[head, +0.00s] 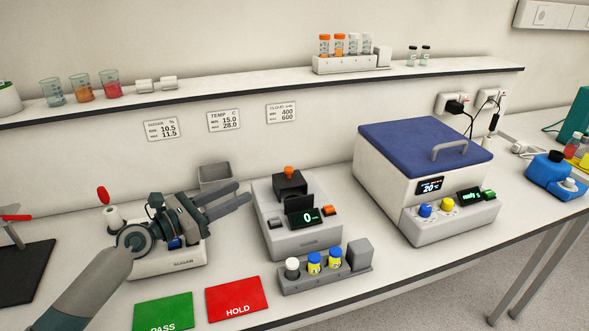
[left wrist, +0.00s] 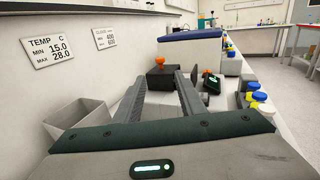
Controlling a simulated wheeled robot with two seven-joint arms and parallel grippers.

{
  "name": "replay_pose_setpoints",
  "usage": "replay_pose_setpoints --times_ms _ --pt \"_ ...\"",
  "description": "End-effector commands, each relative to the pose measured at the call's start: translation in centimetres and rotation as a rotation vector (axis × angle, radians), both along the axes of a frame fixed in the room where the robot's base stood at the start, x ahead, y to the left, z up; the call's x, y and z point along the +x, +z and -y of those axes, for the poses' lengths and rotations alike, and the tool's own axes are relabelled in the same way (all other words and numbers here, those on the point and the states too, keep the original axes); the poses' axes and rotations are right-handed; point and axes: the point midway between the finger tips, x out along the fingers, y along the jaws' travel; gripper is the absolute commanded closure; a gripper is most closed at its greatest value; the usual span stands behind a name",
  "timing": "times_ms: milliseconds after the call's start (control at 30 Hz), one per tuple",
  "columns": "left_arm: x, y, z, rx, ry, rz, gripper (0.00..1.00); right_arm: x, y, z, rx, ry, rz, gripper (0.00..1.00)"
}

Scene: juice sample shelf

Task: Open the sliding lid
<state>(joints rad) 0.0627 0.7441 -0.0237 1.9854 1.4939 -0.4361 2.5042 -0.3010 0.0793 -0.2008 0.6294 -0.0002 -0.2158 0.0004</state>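A black lid block with an orange knob (head: 289,172) sits on top of a grey meter (head: 300,238) with a "0" display. A large box to the right has a blue lid (head: 425,143) with a grey handle, and it lies flat and closed. I cannot tell which is the sliding lid. My left gripper (head: 243,194) is open and empty, left of the meter, its fingers pointing at the black block. In the left wrist view the block (left wrist: 161,82) lies just ahead of the fingers, apart from them. My right gripper is out of view.
A sugar meter (head: 165,264) stands under my left arm, with a grey bin (head: 215,176) behind. A rack (head: 325,280) of capped vials stands before the meter. Green (head: 163,312) and red (head: 237,298) mats lie at the front edge. A wall shelf (head: 220,92) runs above.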

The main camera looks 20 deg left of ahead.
Motion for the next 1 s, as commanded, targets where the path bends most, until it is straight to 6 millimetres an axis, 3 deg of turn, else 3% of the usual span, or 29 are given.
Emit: replay_pose_setpoints --times_ms 533,1000 --pt "1.1 0.1 0.7 0.003 0.001 0.003 0.64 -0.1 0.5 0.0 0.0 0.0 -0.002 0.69" --pt "7.3 0.3 4.8 0.002 0.001 0.004 0.64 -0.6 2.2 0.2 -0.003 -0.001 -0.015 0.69"
